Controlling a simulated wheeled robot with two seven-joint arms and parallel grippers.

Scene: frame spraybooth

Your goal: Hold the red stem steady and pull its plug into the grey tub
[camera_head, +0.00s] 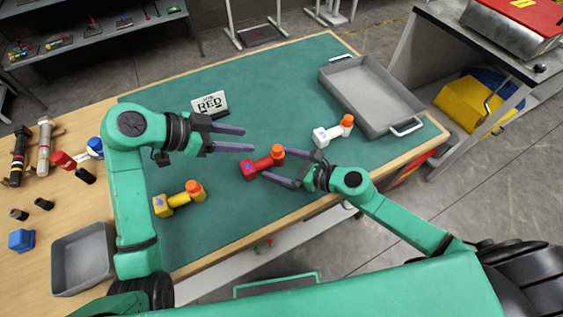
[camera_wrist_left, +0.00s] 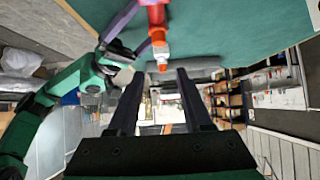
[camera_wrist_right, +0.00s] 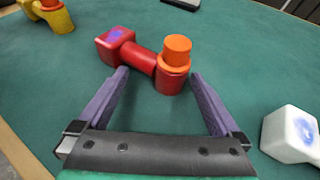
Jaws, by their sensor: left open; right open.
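The red stem (camera_head: 257,166) lies on the green mat with an orange plug (camera_head: 277,151) at its right end. In the right wrist view, the stem (camera_wrist_right: 140,60) lies just ahead of my right gripper (camera_wrist_right: 158,74), with the orange plug (camera_wrist_right: 177,49) on top of that end. My right gripper (camera_head: 274,163) is open, its fingertips either side of the plug end; contact is unclear. My left gripper (camera_head: 248,139) is open and empty, raised above the mat left of the stem. A small grey tub (camera_head: 84,229) stands at the near left on the wooden table.
A yellow stem (camera_head: 178,199) and a white stem (camera_head: 328,134), each with an orange plug, lie on the mat. A sign reading RED (camera_head: 209,103) stands behind. A large grey tray (camera_head: 328,87) with handles is at the right. Several loose parts lie at the left.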

